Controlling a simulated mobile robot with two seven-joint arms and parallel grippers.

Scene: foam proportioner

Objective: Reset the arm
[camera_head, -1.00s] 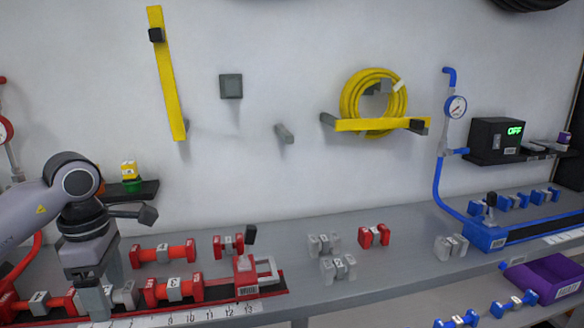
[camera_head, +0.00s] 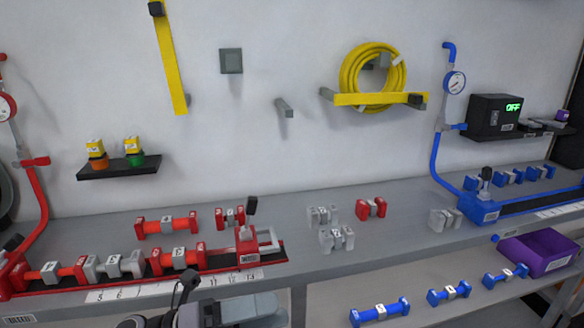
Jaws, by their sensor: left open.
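My left arm shows only at the bottom edge, left of the middle, below the front edge of the bench (camera_head: 330,258). My left gripper (camera_head: 212,312) is cut off by the frame there, so its fingertips are hardly visible. I see nothing held in it. It is apart from the red rail (camera_head: 215,272) with its red and grey spools on the bench above. My right arm and gripper are not in view.
A red pipe with a gauge stands at left. A black shelf (camera_head: 120,168) holds two yellow-capped items. Loose fittings lie mid-bench. A blue rail assembly (camera_head: 481,208) stands at right. Blue spools and a purple bin (camera_head: 540,252) are on the lower shelf.

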